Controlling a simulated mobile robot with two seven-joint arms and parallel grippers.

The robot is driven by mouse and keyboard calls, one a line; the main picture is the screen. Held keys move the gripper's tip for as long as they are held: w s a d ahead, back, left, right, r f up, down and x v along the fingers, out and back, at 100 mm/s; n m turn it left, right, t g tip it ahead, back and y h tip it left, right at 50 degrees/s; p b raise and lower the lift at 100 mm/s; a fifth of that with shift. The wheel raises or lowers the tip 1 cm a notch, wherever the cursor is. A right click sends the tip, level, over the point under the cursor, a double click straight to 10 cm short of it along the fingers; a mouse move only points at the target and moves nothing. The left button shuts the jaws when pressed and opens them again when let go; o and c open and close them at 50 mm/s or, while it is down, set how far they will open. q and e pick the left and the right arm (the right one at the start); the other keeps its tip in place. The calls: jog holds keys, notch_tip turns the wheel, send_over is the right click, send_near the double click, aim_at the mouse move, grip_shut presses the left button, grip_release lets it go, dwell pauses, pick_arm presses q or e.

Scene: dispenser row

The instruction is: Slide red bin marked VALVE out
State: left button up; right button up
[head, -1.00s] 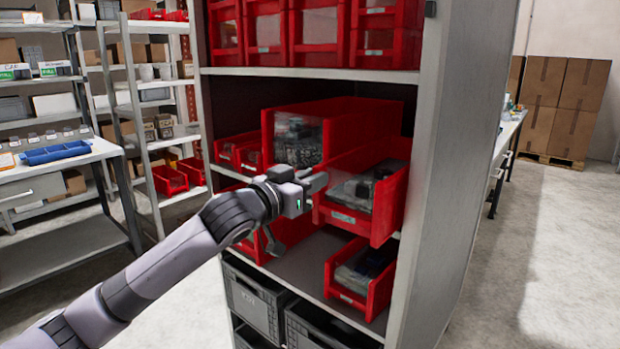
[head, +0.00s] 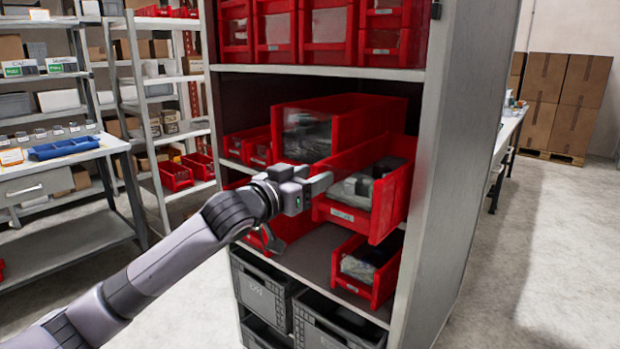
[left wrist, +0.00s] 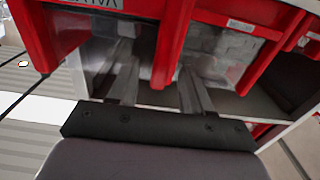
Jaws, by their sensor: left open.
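Several red bins sit on the middle shelf. The front right bin (head: 385,205) juts out with grey contents and a small label too small to read. My left gripper (head: 322,182) is open at the left of its front, beside another red bin behind it (head: 345,115). In the left wrist view my left gripper's fingers (left wrist: 157,62) are spread on either side of a red upright edge (left wrist: 170,40). I cannot tell whether they touch it. A cut-off label with letters like "VA" (left wrist: 97,3) shows at the top. My right gripper is not in view.
The shelf's grey side panel (head: 455,150) stands close on the right. A lower red bin (head: 368,268) sits below, over dark crates (head: 330,325). More red bins (head: 330,35) fill the shelf above. The floor on the right (head: 540,270) is clear.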

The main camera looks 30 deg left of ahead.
pick_arm(q)
jog(key=s+b, duration=0.2)
jog(key=s, duration=0.5)
jog(key=shift+a, duration=0.3)
dwell(0.7)
